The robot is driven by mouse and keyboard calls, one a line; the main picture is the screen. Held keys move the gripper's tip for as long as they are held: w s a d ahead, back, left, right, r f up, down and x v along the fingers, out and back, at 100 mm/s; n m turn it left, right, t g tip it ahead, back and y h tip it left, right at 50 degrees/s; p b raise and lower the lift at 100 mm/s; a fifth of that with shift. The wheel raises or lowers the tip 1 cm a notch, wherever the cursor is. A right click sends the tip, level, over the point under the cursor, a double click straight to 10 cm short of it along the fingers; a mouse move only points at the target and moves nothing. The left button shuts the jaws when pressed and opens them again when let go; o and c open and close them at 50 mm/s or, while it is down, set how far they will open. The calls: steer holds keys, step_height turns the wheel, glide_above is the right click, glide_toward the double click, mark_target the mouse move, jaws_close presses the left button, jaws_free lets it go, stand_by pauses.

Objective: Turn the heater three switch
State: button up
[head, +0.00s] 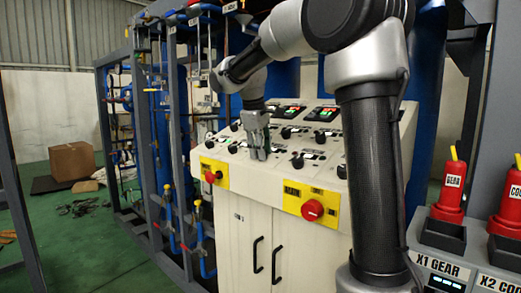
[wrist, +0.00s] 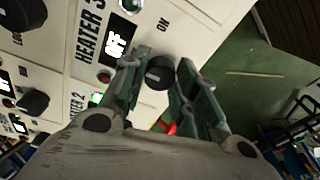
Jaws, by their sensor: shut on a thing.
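In the wrist view, the heater three switch (wrist: 159,72) is a round black knob between my two fingertips. It sits beside the HEATER 3 label, a dark display that reads OFF, and an ON mark. My gripper (wrist: 158,80) is closed around the knob with a finger on each side. In the head view, my gripper (head: 258,152) points down onto the sloped white control panel (head: 225,158). The knob itself is hidden there by the fingers.
Other black knobs (wrist: 33,103) and the lit HEATER 2 indicator (wrist: 96,98) are close by on the panel. Red stop buttons on yellow plates (head: 313,210) are on the cabinet front. Red bottles (head: 450,190) stand at the right. A pipe frame rises at the left.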

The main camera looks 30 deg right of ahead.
steer(key=o, duration=1)
steer(key=shift+o, duration=0.2)
steer(key=shift+r, duration=0.1)
steer(key=v, duration=1.2)
